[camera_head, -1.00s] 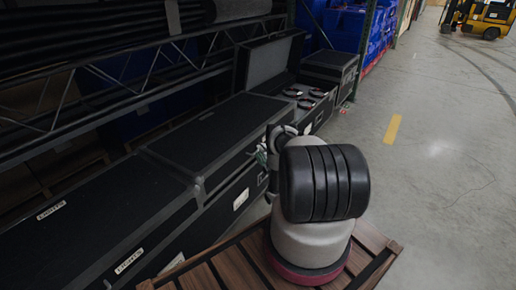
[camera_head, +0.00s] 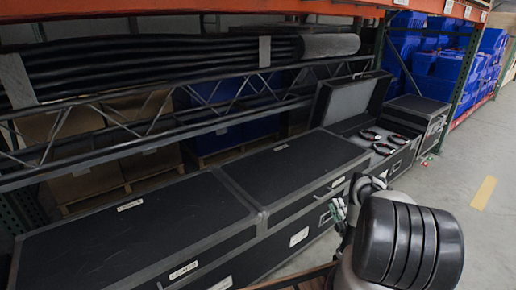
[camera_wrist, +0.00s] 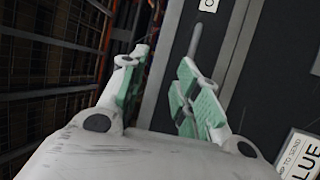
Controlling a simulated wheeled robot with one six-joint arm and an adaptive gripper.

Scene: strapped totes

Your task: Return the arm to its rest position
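My arm shows at the lower right of the head view, with large black ribbed rounds on a pale grey body in front. My gripper (camera_head: 338,211) is a small pale green and white shape beside the arm, partly hidden there. In the wrist view my gripper (camera_wrist: 165,70) has two fingers with green pads, spread apart. Nothing shows between them. Behind the fingers are a black case face with a white label (camera_wrist: 300,157) and dark rack bars.
Black flight cases (camera_head: 130,232) stand in a row along the rack. One case with a raised lid (camera_head: 350,96) holds dark ring-shaped items. Blue totes (camera_head: 440,68) sit on shelving at the back right. Grey floor (camera_head: 465,160) is free at right.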

